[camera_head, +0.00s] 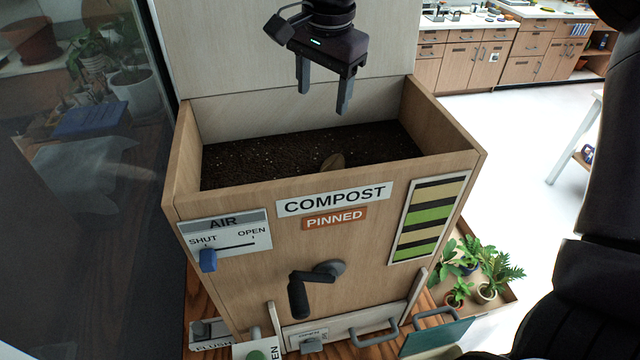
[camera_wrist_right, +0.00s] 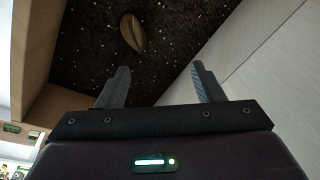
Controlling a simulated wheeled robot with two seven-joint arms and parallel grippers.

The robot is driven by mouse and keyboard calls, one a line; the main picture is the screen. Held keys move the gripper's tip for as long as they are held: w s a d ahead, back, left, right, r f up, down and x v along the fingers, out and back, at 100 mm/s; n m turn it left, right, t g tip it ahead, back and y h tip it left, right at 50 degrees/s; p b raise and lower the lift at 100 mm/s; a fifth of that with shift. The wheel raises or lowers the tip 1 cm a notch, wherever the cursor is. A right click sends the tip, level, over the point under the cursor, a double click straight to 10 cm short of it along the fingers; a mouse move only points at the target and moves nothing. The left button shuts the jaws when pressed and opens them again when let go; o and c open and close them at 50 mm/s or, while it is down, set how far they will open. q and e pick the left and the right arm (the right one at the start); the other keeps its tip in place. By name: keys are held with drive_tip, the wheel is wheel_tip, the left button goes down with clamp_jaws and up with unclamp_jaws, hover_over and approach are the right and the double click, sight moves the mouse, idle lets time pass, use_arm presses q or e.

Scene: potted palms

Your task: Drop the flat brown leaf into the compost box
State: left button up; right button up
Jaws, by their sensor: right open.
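The flat brown leaf (camera_head: 332,162) lies on the dark soil inside the wooden compost box (camera_head: 270,240). It also shows in the right wrist view as a brown oval with a centre line (camera_wrist_right: 133,33). My right gripper (camera_head: 324,98) is above the back part of the box, open and empty, fingers pointing down. In the right wrist view its two fingertips (camera_wrist_right: 158,70) stand apart, with the leaf beyond them and slightly to the left. My left gripper is not in view.
The box front has an air slider (camera_head: 208,260) at the shut end, a dark crank (camera_head: 300,290) and a grey handle (camera_head: 375,335). Potted plants (camera_head: 485,270) stand in a tray at the right. A dark glass pane (camera_head: 80,200) is at the left.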

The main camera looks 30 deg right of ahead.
drive_tip(key=shift+r, duration=0.1)
wheel_tip(320, 180, up, 8)
drive_tip(key=s, duration=0.1)
drive_tip(key=shift+s+a+f, duration=0.15)
drive_tip(key=shift+f, duration=0.1)
idle(0.3)
